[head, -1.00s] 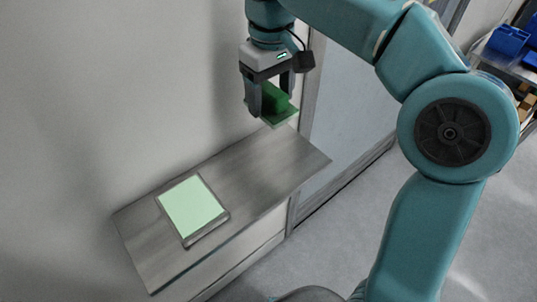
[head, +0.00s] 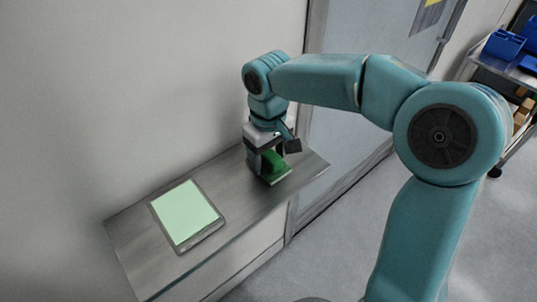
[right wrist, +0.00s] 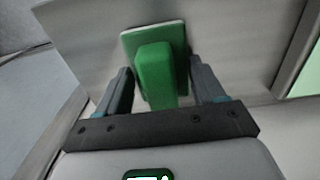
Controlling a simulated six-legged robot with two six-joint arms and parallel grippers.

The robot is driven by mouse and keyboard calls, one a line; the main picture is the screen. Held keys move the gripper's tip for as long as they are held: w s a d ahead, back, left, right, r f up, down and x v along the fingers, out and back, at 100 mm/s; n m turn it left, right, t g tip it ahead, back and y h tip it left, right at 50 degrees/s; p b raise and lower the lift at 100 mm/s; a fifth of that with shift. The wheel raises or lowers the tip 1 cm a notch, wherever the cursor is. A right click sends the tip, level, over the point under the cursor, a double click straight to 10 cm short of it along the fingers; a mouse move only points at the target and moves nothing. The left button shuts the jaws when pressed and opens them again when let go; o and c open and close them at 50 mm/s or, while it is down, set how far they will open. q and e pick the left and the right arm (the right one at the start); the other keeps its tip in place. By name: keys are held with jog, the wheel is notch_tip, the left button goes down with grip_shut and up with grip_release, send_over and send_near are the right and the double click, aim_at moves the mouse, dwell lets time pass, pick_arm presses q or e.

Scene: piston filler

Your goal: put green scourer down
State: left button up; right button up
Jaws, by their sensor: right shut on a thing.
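The green scourer (head: 277,173) has a flat green pad with a block-like green grip on top. It is at the far right part of the grey metal shelf (head: 225,190) in the head view. My right gripper (head: 266,170) points down and is shut on the grip of the scourer. The right wrist view shows the scourer's grip (right wrist: 155,72) between the two fingers of my gripper (right wrist: 160,88). The pad is at or just above the shelf surface; I cannot tell if it touches. My left gripper is not in view.
A tablet-like panel with a pale green face (head: 186,212) lies on the left part of the shelf. The wall stands behind the shelf. Bare shelf lies between panel and scourer. Blue bins (head: 504,44) stand on a rack at the far right.

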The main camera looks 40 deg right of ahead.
aim_at(268, 152)
jog(key=shift+s, duration=0.1)
jog(key=o, duration=0.5)
jog(key=shift+f, duration=0.15)
jog(key=o, duration=0.4)
jog(key=shift+o, duration=0.2)
jog(key=shift+r, duration=0.3)
notch_tip(268, 152, up, 12)
jog(key=p, duration=0.1)
